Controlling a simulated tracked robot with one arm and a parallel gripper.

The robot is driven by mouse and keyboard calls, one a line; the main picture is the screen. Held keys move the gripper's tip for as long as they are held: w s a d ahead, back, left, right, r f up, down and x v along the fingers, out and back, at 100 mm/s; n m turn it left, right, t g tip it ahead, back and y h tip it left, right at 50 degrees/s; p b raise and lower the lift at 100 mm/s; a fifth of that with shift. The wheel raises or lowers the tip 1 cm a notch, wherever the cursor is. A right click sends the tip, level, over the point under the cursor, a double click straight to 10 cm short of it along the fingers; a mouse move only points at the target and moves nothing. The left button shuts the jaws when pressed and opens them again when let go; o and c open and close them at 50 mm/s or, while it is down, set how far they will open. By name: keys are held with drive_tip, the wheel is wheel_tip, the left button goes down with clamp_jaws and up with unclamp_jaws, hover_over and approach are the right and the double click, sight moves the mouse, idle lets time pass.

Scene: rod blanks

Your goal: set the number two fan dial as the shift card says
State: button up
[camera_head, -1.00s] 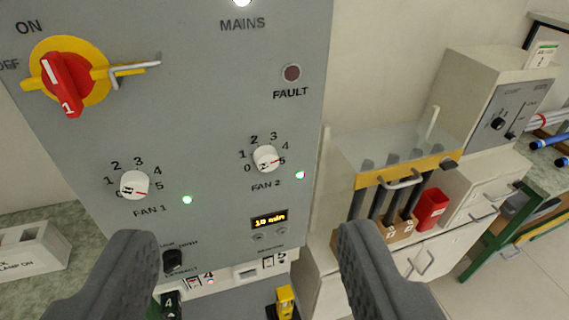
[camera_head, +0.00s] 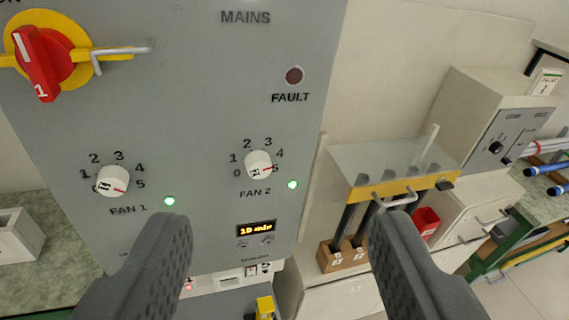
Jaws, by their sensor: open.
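The fan 2 dial (camera_head: 259,163) is a round white knob on the grey panel (camera_head: 200,110), with a scale from 0 to 5 around it. Its red mark points right, close to the 5. The label FAN 2 is below it and a lit green lamp (camera_head: 293,184) is at its lower right. My gripper (camera_head: 281,228) is open and empty, with its two dark fingers apart below the dial in the picture. Neither finger touches the dial. No readable shift card shows; a small white and green card (camera_head: 546,84) at the upper right is too small to read.
The fan 1 dial (camera_head: 112,181) is to the left, its mark near 5. A red mains switch (camera_head: 38,64) with a metal lever stands upper left. A lit display (camera_head: 256,229) sits below fan 2. A glass-topped hood (camera_head: 385,165) and cabinets stand right.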

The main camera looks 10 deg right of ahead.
drive_tip(key=w+d+f+n+h+p, duration=0.1)
drive_tip(key=w+d+f+n+p, duration=0.15)
drive_tip(key=w, duration=0.25)
drive_tip(key=n+t+y+p, duration=0.2)
drive_tip(key=n+y+p, duration=0.3)
drive_tip(key=n+p, duration=0.6)
approach(260, 172)
drive_tip(key=shift+m, duration=0.65)
drive_tip(key=w+p, duration=0.1)
drive_tip(key=w, duration=0.3)
drive_tip(key=w+a+p, duration=0.1)
drive_tip(key=w, duration=0.2)
drive_tip(key=shift+w+a, duration=0.25)
drive_tip(key=shift+w, duration=0.15)
drive_tip(key=c, duration=1)
